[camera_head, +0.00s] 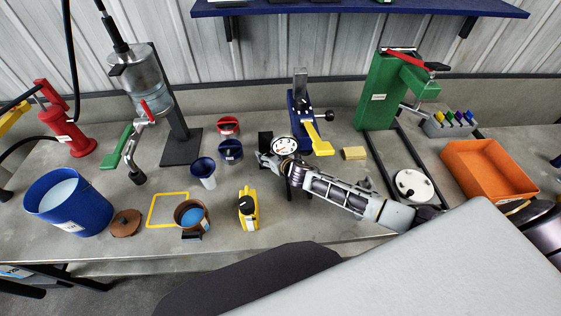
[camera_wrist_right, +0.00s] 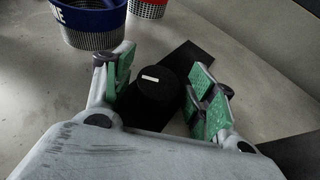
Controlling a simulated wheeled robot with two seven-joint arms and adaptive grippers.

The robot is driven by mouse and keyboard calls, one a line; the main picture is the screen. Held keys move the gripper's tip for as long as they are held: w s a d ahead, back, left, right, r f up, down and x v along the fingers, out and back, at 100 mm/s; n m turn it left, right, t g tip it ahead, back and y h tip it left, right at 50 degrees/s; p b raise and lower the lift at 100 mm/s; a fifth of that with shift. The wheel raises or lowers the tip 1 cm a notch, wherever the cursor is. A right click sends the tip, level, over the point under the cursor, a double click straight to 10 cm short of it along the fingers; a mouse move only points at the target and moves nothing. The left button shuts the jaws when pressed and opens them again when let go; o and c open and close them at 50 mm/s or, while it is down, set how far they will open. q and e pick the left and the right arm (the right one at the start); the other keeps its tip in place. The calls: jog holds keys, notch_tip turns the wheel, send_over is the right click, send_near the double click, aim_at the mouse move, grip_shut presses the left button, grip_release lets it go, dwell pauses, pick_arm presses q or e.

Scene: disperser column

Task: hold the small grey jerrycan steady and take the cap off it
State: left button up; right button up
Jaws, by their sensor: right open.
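I cannot make out a small grey jerrycan in either view. The only can-like container is a small yellow one (camera_head: 249,210) with a black top, upright near the front of the bench. My right gripper (camera_head: 268,163) is at mid-bench, behind and right of the yellow container. In the right wrist view its green-padded fingers (camera_wrist_right: 163,77) are spread and empty. A round black piece (camera_wrist_right: 158,84) with a white mark shows between them on a black plate (camera_wrist_right: 187,62); I cannot tell its height below the fingers. My left gripper is not in view.
A blue cup (camera_head: 231,151) and red cup (camera_head: 228,125) stand left of my right gripper. A blue press (camera_head: 297,119) stands behind it, with a dial (camera_head: 284,145) close by. A brown pot (camera_head: 191,213) stands left of the yellow container. An orange tray (camera_head: 487,170) is at right.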

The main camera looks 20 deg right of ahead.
jog(key=shift+v, duration=5.25)
